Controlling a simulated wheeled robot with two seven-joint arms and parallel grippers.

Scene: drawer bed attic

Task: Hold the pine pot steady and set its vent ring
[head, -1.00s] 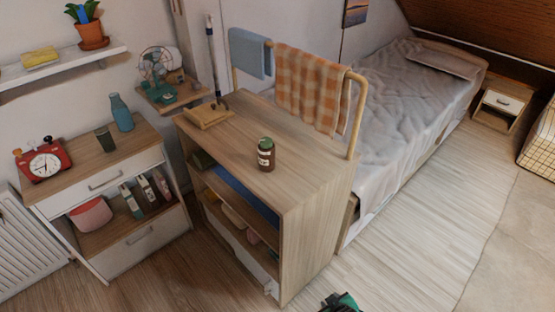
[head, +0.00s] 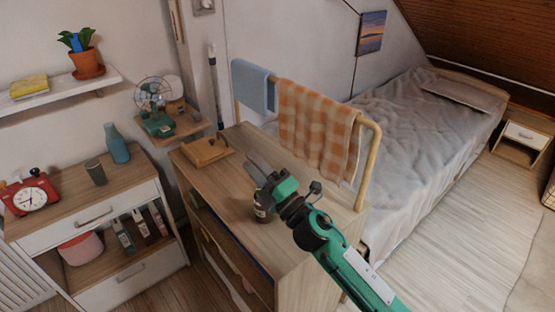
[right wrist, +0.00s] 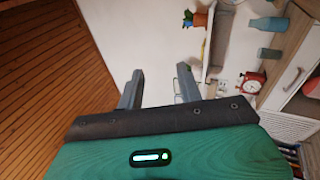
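The likely pine pot is a small brown jar (head: 262,213) with a pale label, standing upright on the wooden cabinet top (head: 235,180). Its upper part is hidden behind my right gripper in the head view. No vent ring can be made out. My right gripper (head: 258,168) reaches in from the lower right across the cabinet top, in front of the jar in the picture. In the right wrist view, my right gripper (right wrist: 159,88) has its two fingers apart with nothing between them, and the jar does not show. My left gripper is not in view.
A rail with a checked orange towel (head: 318,128) and a blue cloth (head: 253,86) stands along the back edge. A red clock (head: 30,194) and a blue bottle (head: 117,144) stand on the left drawer unit.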

